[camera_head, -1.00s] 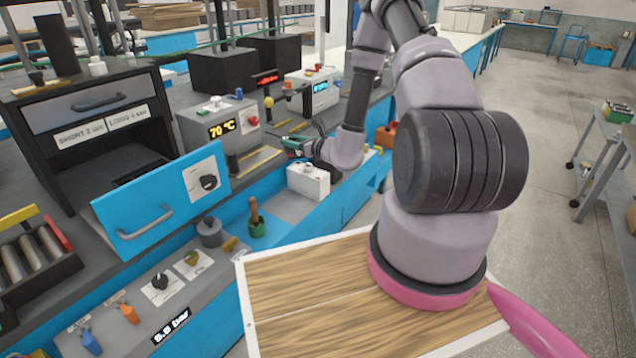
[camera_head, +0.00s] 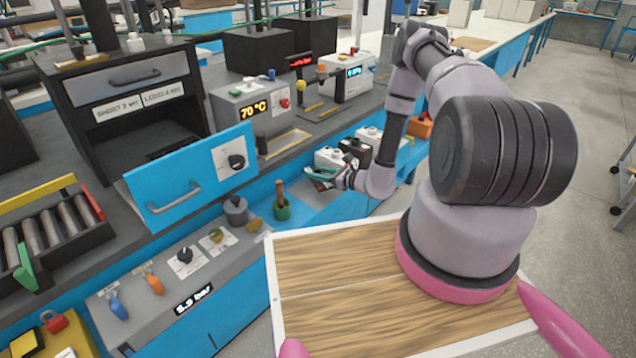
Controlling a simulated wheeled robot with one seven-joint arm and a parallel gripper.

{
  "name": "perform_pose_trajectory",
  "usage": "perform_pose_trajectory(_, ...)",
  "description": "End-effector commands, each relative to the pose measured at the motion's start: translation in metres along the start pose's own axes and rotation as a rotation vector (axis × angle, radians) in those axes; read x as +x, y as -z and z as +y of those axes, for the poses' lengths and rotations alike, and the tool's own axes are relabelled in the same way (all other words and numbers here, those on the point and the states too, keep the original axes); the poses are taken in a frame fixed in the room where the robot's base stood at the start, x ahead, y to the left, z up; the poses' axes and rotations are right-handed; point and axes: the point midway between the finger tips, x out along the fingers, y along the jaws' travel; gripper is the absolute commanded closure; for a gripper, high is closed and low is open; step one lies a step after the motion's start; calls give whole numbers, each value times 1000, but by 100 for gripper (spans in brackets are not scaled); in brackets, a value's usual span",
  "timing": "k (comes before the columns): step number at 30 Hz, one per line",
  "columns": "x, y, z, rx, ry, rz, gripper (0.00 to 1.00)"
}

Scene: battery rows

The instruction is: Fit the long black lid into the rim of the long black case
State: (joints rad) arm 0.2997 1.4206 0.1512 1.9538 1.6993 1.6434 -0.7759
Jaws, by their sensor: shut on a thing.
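My gripper (camera_head: 319,181) is over the blue bench front, left of my forearm, and is small in this view. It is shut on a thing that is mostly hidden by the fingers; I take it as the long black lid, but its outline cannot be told. A black case (camera_head: 356,150) sits just behind the gripper, between two white cases, partly hidden by my wrist. It looks like the long black case, though its rim is too small to read. The gripper is apart from it, in front and to the left.
White cases (camera_head: 328,158) and (camera_head: 369,133) flank the black one. An orange box (camera_head: 419,127) stands to the right.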

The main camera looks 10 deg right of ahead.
Motion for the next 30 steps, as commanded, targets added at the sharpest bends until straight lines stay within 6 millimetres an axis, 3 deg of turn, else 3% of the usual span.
perform_pose_trajectory(9,7,38,0,1,1,1,100)
perform_pose_trajectory(20,8,42,0,0,1,0,100)
perform_pose_trajectory(21,8,42,0,-1,1,0,49)
perform_pose_trajectory(23,8,41,0,-1,1,0,27)
perform_pose_trajectory(30,8,41,0,0,1,0,27)
